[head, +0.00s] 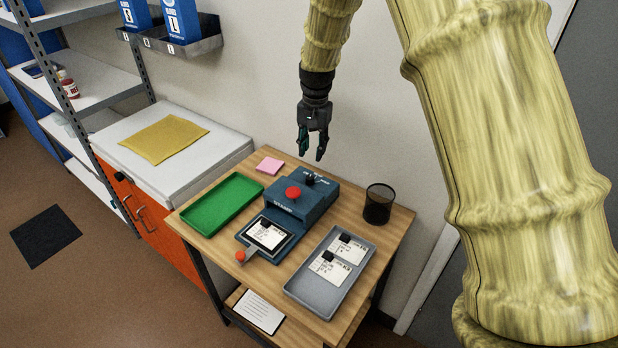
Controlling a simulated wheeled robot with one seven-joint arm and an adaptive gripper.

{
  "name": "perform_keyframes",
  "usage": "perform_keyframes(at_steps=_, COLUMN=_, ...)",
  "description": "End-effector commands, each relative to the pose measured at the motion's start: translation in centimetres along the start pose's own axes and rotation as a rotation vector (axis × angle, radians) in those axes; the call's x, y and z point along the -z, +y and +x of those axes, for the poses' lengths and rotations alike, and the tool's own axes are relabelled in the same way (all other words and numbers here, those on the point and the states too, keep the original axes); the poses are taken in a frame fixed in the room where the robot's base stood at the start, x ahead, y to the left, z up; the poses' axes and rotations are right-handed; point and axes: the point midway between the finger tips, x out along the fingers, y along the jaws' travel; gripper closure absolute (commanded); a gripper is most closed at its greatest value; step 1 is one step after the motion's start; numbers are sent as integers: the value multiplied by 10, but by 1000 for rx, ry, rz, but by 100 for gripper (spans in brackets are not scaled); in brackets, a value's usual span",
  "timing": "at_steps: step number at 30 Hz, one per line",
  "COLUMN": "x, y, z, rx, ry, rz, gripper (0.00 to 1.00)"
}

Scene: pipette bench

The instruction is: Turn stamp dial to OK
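The blue stamp machine (300,207) stands in the middle of the wooden table, with a red button (293,193) on top. A small dark dial (310,179) sits at the back of its top, with white lettering around it too small to read, so I cannot tell its setting. A card (268,235) lies in the machine's front slide, which has an orange-red knob (240,256). My gripper (310,155) points down above the back of the machine, apart from the dial. Its fingers are spread and nothing shows between them.
A green tray (207,222) is left of the machine, and a grey tray (300,287) with two cards is at right. A black mesh cup (379,204) stands at the back right. Pink notes (270,165) lie at the back left. The air around my gripper is clear.

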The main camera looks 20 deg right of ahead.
Motion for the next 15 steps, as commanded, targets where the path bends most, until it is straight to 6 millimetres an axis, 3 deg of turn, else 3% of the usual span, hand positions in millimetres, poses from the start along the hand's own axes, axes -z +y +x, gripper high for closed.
perform_keyframes(at_steps=5, x=-1, y=-2, z=12, rx=-1, ry=-2, rz=-4, gripper=67)
perform_keyframes(at_steps=15, x=-1, y=-1, z=62, rx=-2, ry=-2, rz=-2, gripper=67)
